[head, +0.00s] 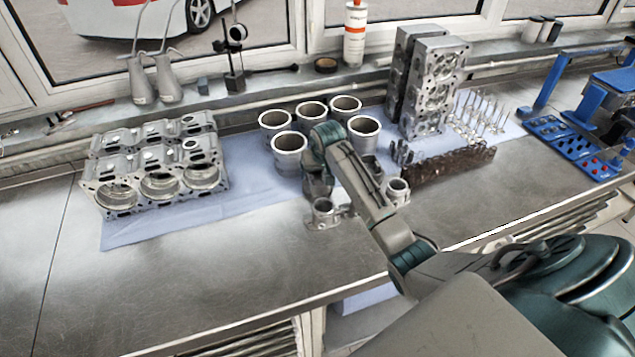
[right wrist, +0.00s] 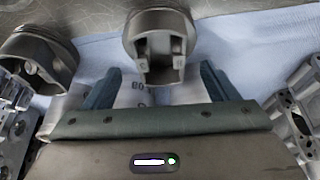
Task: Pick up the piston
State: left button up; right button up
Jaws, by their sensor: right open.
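A grey metal piston (head: 323,213) stands near the front edge of the blue cloth in the head view. Another piston (head: 397,191) stands to its right. My right gripper (right wrist: 160,72) is open, and its two fingers show in the right wrist view. A piston (right wrist: 160,42) lies ahead between the fingertips there, not gripped. A second piston (right wrist: 38,58) shows at the left of that view. In the head view my right arm hides the fingertips and part of the parts behind. My left gripper is not in view.
An engine block (head: 155,178) sits at left on the blue cloth (head: 150,230). Several cylinder liners (head: 290,142) stand behind my arm. A cylinder head (head: 435,85), valves (head: 483,112) and a dark crankshaft or camshaft (head: 450,166) are at right. The front bench is clear.

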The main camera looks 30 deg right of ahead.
aim_at(316, 181)
jog(key=p+x, duration=0.1)
jog(key=x, duration=0.2)
jog(key=shift+w+f+p, duration=0.15)
jog(key=shift+p, duration=0.2)
jog(key=shift+f, duration=0.3)
jog(key=shift+w+f, duration=0.1)
jog(key=shift+f, duration=0.15)
jog(key=shift+c, duration=0.4)
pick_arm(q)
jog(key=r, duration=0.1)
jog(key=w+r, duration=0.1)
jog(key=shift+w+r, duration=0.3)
pick_arm(e)
jog(key=c, duration=1.3)
